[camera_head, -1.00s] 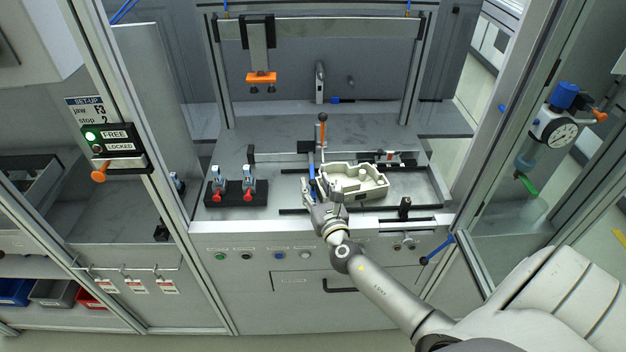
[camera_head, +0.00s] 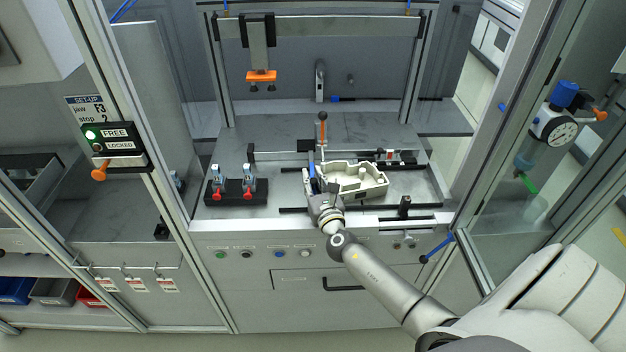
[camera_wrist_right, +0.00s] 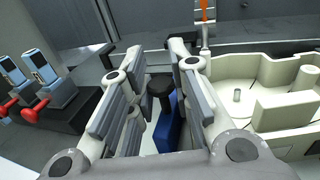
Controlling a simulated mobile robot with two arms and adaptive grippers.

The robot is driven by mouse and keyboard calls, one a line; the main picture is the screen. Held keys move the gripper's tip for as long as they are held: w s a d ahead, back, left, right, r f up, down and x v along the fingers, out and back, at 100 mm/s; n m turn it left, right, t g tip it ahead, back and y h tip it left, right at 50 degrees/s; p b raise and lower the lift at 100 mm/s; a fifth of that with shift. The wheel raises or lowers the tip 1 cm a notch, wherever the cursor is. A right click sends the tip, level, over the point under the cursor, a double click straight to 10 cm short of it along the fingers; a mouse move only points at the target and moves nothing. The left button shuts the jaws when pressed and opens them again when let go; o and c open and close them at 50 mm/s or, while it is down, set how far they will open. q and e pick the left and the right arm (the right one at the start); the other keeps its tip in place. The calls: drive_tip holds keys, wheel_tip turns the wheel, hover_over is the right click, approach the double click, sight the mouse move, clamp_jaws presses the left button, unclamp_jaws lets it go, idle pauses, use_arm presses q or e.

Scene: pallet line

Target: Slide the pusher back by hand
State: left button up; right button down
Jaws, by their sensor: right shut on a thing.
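The pusher appears to be the blue block (camera_wrist_right: 170,122) with a dark round knob (camera_wrist_right: 160,86) in the right wrist view. My right gripper (camera_wrist_right: 150,60) has its fingers on either side of the knob and is shut on it. In the head view, the right gripper (camera_head: 316,188) is at the left end of a cream housing (camera_head: 372,191), with a bit of blue (camera_head: 312,183) at its fingers. The fingers and wrist hide most of the pusher. My left gripper is not in view.
An upright rod with an orange grip (camera_head: 322,130) stands just behind the gripper. A black block with two red-tipped clamps (camera_head: 236,193) is to the left. Black rails (camera_head: 412,219) lie in front. An orange-ended tool (camera_head: 261,76) hangs above. The table behind is mostly clear.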

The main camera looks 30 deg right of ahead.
drive_tip(key=w+a, duration=0.2)
drive_tip(key=a, duration=0.1)
drive_tip(key=w+a+b, duration=0.1)
drive_tip(key=w+a, duration=0.1)
drive_tip(key=a, duration=0.1)
drive_tip(key=w+a, duration=0.2)
drive_tip(key=a, duration=0.2)
drive_tip(key=shift+a, duration=0.1)
drive_tip(key=c, duration=1.3)
unclamp_jaws()
drive_tip(key=shift+w, duration=0.15)
drive_tip(key=shift+s, duration=0.2)
drive_tip(key=v, duration=1.1)
drive_tip(key=shift+s+a, duration=0.2)
drive_tip(key=shift+s, duration=0.15)
